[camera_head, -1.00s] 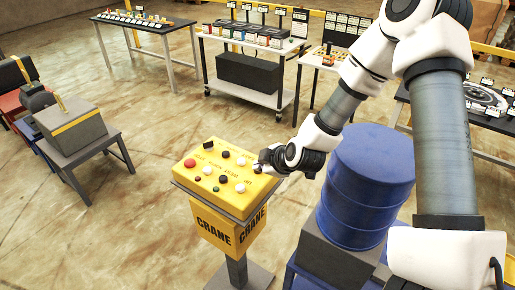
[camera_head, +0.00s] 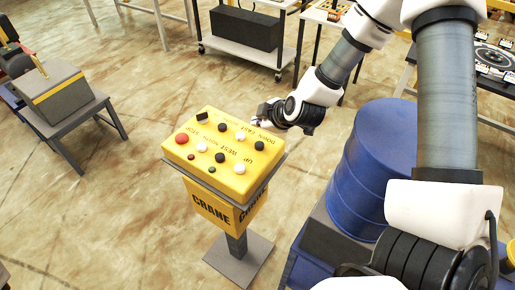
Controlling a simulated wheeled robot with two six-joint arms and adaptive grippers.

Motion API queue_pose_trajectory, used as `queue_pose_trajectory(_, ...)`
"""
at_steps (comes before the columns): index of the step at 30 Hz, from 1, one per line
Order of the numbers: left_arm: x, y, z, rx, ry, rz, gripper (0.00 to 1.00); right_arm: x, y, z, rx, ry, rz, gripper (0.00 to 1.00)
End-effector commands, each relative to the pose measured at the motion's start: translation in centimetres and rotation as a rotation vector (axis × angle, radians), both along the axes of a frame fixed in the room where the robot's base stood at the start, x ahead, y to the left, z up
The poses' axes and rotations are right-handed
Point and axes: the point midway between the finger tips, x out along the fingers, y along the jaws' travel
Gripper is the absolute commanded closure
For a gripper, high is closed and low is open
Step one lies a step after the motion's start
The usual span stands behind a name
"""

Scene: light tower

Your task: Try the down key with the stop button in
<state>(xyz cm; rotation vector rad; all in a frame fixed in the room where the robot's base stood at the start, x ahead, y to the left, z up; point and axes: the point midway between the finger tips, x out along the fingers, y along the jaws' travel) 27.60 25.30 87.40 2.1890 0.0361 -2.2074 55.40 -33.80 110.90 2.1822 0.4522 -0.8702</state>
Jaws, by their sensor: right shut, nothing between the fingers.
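The yellow crane control box (camera_head: 230,181) stands on a post, its sloped top carrying two rows of black and white buttons. The lettering on it appears upside down. A black button (camera_head: 259,145) sits by the word DOWN, near the box's right end. A large red button (camera_head: 182,139) sits at the left end; I cannot tell whether it is pressed in. My right gripper (camera_head: 260,120) is shut and empty, just beyond the box's far edge in the picture, and apart from the black button as far as I can see. My left gripper is not in view.
A blue barrel (camera_head: 371,165) stands right of the box, under my right arm. A small grey table with a grey case (camera_head: 66,96) is at the left. Benches and a trolley (camera_head: 244,48) stand at the back. The floor left of the box is clear.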

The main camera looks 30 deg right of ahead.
Motion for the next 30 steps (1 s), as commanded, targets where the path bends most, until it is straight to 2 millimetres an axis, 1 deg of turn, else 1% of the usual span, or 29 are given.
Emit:
queue_pose_trajectory(1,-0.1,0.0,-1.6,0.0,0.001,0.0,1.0,0.0,0.0,-1.6,0.0,0.0,0.0,1.0)
queue_pose_trajectory(6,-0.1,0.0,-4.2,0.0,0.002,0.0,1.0,0.0,0.0,-4.0,0.001,-0.001,0.001,1.0)
queue_pose_trajectory(12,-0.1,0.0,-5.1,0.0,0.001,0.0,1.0,-0.1,0.0,-5.6,0.0,0.001,0.001,1.0)
queue_pose_trajectory(30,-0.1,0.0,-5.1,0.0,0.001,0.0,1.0,-0.1,0.0,-5.7,0.0,0.0,0.0,1.0)
